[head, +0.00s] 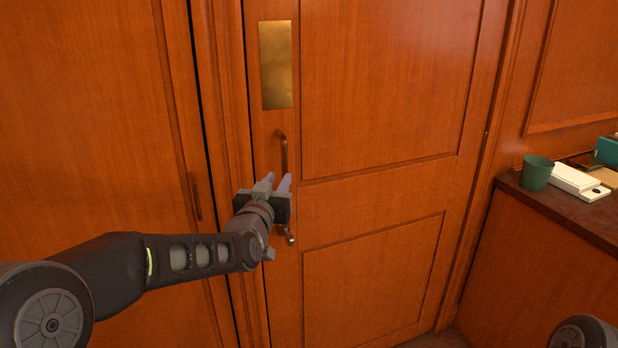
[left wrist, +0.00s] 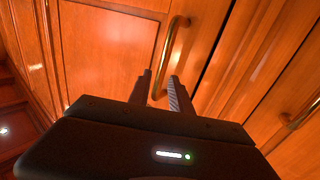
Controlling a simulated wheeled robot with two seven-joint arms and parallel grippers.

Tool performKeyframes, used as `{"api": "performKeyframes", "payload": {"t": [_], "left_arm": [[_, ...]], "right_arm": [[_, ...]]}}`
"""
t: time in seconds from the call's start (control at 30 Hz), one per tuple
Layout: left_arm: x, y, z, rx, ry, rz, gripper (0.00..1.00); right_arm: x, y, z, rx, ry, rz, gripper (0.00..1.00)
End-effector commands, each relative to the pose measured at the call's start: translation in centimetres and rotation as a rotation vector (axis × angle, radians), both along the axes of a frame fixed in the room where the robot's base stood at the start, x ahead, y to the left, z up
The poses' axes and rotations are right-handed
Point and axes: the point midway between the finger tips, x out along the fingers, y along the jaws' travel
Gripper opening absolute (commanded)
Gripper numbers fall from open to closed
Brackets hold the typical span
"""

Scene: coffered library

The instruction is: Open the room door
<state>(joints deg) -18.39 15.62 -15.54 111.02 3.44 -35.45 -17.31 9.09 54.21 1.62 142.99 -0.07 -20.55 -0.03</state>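The room door (head: 375,195) is brown panelled wood and looks closed in its frame. A brass plate (head: 276,64) sits on its left side, above a vertical brass bar handle (head: 284,150). My left gripper (head: 277,179) is at the handle's middle and hides part of it. In the left wrist view, the handle (left wrist: 176,36) runs down into the gap between the two fingers of the left gripper (left wrist: 159,78). The fingers are apart. I cannot tell whether they touch the bar. My right gripper is out of view.
A wooden panel with a small handle (head: 195,196) is left of the door frame. At the right, a counter (head: 548,203) holds a green cup (head: 537,172), a white box (head: 574,179) and other small items. Floor room is hardly visible.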

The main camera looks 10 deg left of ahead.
Motion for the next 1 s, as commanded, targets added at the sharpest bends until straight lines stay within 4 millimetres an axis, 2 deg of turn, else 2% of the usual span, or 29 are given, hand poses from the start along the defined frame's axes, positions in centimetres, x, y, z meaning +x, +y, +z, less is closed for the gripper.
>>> {"api": "performKeyframes", "payload": {"t": [0.47,0.57,1.0], "left_arm": [[0.3,0.0,-0.1,0.02,-0.001,0.001,0.25],[1.1,0.0,-0.1,0.02,0.0,0.002,0.25],[7.2,-0.2,-0.1,0.02,0.0,0.001,0.25]], "right_arm": [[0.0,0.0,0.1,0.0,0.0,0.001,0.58],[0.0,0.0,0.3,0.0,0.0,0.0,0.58],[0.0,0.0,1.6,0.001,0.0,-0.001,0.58]]}}
